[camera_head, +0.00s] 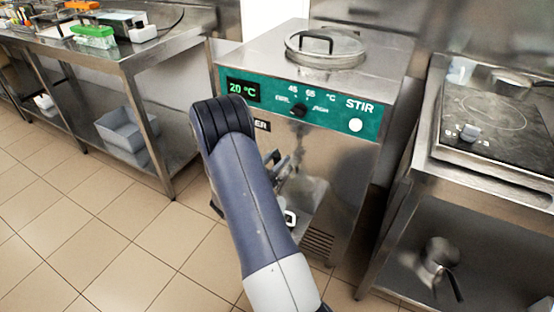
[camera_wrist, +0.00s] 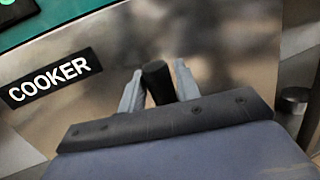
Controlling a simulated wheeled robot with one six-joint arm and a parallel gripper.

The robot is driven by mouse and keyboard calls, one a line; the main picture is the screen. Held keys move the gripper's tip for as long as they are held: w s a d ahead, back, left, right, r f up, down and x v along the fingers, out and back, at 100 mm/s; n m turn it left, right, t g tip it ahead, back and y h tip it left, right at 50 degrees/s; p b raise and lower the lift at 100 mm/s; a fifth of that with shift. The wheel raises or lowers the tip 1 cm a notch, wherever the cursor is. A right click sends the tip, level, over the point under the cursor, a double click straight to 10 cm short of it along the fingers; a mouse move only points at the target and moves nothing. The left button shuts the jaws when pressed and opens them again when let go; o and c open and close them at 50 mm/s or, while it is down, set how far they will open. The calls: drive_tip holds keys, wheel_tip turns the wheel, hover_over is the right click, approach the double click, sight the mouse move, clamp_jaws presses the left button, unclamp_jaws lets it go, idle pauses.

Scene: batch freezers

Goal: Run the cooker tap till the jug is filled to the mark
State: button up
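The cooker (camera_head: 330,160) is a steel cabinet with a green panel that reads 20 °C. Its black COOKER label (camera_wrist: 55,78) is at the left in the wrist view. A black stub (camera_wrist: 157,84), which looks like the tap handle, stands between the two grey fingers of my gripper (camera_wrist: 160,88). The fingers flank it closely, but whether they press on it is unclear. In the head view my arm hides most of the tap. A white loop (camera_head: 291,218) low at the cooker's front may be the jug's handle. The jug's body, mark and any liquid cannot be made out.
A round lid (camera_head: 325,48) sits on top of the cooker. A steel bench (camera_head: 110,55) with a grey bin (camera_head: 125,128) below stands at the left. A hob (camera_head: 495,115) is at the right, with a pan (camera_head: 438,258) beneath. The tiled floor (camera_head: 80,220) at left is clear.

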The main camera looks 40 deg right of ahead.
drive_tip(key=shift+o, duration=1.1)
drive_tip(key=shift+a, duration=0.1)
drive_tip(key=s+a+f, duration=0.1)
drive_tip(key=a, duration=0.9)
drive_tip(key=shift+s+a+f, duration=0.2)
drive_tip(key=shift+f, duration=0.05)
idle(5.5)
